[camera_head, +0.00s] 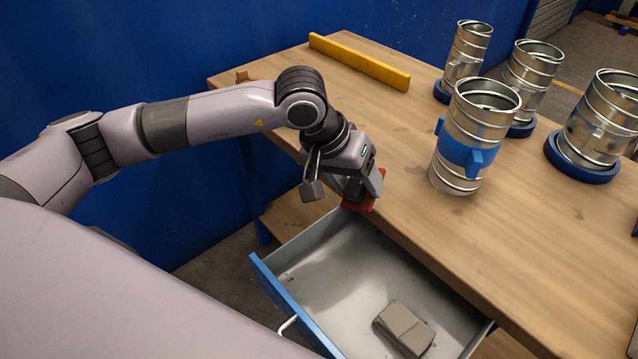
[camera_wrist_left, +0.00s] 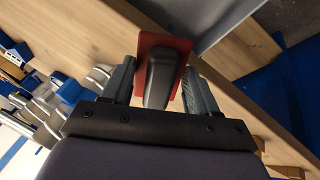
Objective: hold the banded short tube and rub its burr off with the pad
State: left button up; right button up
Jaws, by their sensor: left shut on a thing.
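The banded tube (camera_head: 467,152) is a ribbed metal cylinder with a blue band and blue lugs. It stands upright on the wooden bench, right of centre in the head view. I cannot make out a burr on it. My left gripper (camera_head: 362,188) is at the bench's front edge, left of the tube and apart from it. It is shut on the pad (camera_head: 357,204), a red plate with a dark grip. In the left wrist view the pad (camera_wrist_left: 160,72) sits between the fingers of my left gripper (camera_wrist_left: 158,80). My right gripper is not in view.
An open drawer (camera_head: 262,283) below the bench edge holds a grey block (camera_head: 404,328). Several other metal tubes (camera_head: 532,75) stand in blue rings at the back right. A yellow bar (camera_head: 358,61) lies at the back. The bench middle is clear.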

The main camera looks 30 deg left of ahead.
pick_arm(q)
jog(key=w+d+r+t+h, duration=0.1)
jog(key=w+d+t+h, duration=0.1)
jog(key=w+d+r+t+h, duration=0.1)
jog(key=w+r+t+h, duration=0.1)
jog(key=h, duration=0.1)
jog(key=shift+w+d+r, duration=0.1)
jog(key=shift+d, duration=0.25)
notch_tip(320, 180, up, 6)
jog(key=w+t+h, duration=0.2)
jog(key=t+h, duration=0.2)
jog(key=shift+a+r+t, duration=0.15)
jog(key=shift+t, duration=0.15)
jog(key=shift+w, duration=0.1)
jog(key=shift+x, duration=2.5)
